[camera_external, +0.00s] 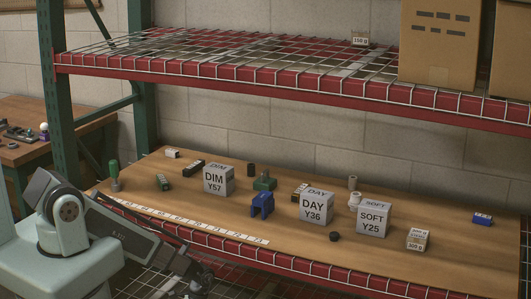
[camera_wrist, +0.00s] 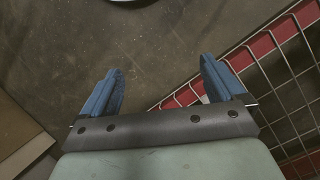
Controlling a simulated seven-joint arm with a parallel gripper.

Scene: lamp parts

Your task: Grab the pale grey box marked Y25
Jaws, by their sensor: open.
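The pale grey box marked SOFT Y25 (camera_external: 373,221) stands upright on the wooden shelf, right of centre in the external view. Its front and top faces show lettering. Two similar grey boxes stand to its left: DAY Y36 (camera_external: 316,209) and DIM Y57 (camera_external: 217,180). My gripper shows in the wrist view (camera_wrist: 160,85) with its two blue fingers spread apart and nothing between them. It points at a grey-brown floor, away from the boxes. In the external view my arm is low at the left, in front of the shelf, far from the Y25 box.
A small 300 g box (camera_external: 417,239) stands right of Y25, and a black knob (camera_external: 334,237) lies to its left. A light cylinder (camera_external: 354,200) stands just behind it. A red beam with wire mesh (camera_external: 300,268) edges the shelf front. An upper mesh shelf (camera_external: 250,62) hangs above.

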